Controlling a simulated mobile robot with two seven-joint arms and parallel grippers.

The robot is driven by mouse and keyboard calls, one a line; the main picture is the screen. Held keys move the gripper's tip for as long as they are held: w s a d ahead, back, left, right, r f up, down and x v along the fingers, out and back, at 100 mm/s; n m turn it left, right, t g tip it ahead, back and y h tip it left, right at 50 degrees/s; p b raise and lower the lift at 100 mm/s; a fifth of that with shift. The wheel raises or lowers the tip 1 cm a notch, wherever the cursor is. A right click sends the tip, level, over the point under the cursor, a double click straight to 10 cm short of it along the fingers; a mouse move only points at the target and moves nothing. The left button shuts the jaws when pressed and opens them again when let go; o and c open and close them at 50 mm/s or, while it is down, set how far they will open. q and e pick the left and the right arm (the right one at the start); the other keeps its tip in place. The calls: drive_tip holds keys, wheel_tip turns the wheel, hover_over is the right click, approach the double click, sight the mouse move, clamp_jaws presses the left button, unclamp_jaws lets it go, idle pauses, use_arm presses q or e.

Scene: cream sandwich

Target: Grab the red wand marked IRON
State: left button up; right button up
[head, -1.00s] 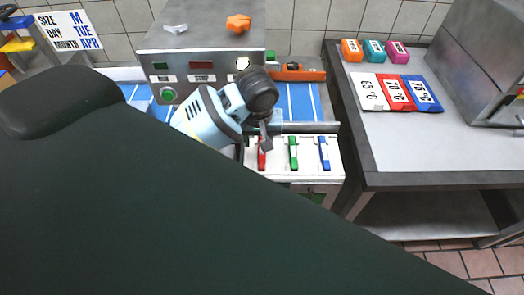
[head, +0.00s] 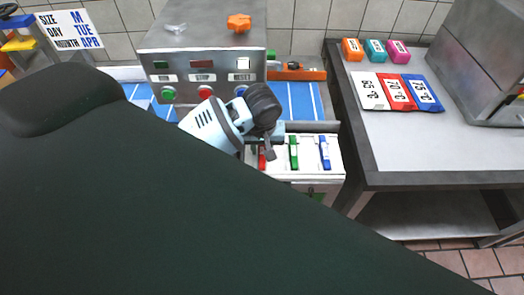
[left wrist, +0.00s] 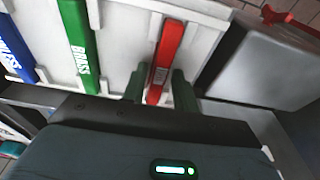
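The red wand (left wrist: 169,52) lies in the white tray (left wrist: 120,18), at the right end of its row in the left wrist view; no marking on it can be read. In the head view only a bit of the red wand (head: 262,161) shows beside my arm. My left gripper (left wrist: 160,86) is open, its dark green fingertips on either side of the red wand. Whether they touch it cannot be told. In the head view the left gripper (head: 268,150) is over the tray's left part. My right gripper is out of view.
A green wand (left wrist: 78,45) marked BRASS and a blue wand (left wrist: 14,45) lie beside the red one. A grey metal box (left wrist: 262,65) stands close on the other side. In the head view, a control box (head: 205,55) stands behind, and a table (head: 430,155) to the right.

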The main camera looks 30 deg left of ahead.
sight(262, 148)
use_arm(q)
clamp_jaws()
drive_tip(key=shift+r, duration=0.15)
drive_tip(key=shift+r, duration=0.6)
wheel_tip(262, 148, up, 2)
drive_tip(key=shift+r, duration=0.2)
drive_tip(key=s+a+r, duration=0.1)
drive_tip(key=s+a, duration=0.1)
drive_tip(key=s, duration=1.4)
drive_tip(key=shift+a, duration=0.2)
